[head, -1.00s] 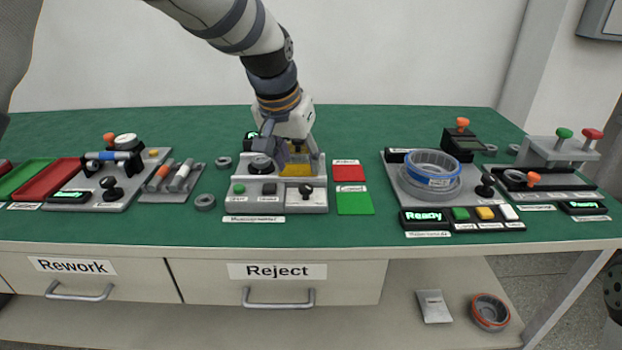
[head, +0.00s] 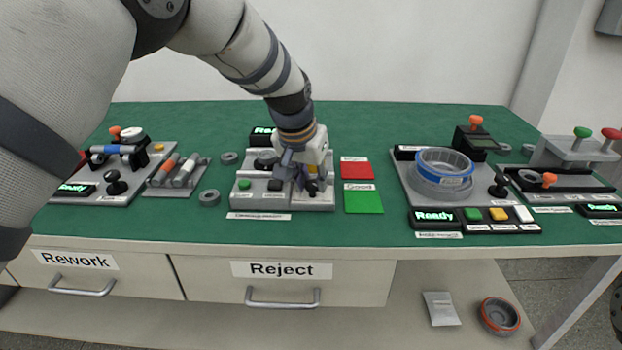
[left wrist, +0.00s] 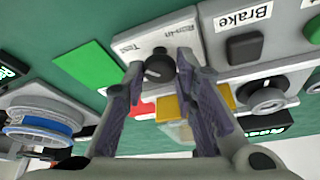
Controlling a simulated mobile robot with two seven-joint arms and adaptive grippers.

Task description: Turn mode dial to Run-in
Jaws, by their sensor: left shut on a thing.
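The mode dial (left wrist: 160,68) is a black knob with a pale pointer mark, on the light plate of the middle station (head: 250,200). The labels "Run-in" (left wrist: 160,31) and "Test" (left wrist: 129,48) stand beside it in the left wrist view. My left gripper (left wrist: 161,62) has one finger on each side of the knob and is shut on it. In the head view my left gripper (head: 300,184) reaches down to the station's right part and largely hides the dial. I cannot tell exactly which label the pointer faces.
On the same station sit the "Brake" button (left wrist: 243,47) and a round black knob (left wrist: 267,96). Red (head: 357,170) and green (head: 363,201) pads lie to its right. A station with a blue-rimmed ring (head: 445,162) stands further right. Loose grey rings (head: 209,198) lie left.

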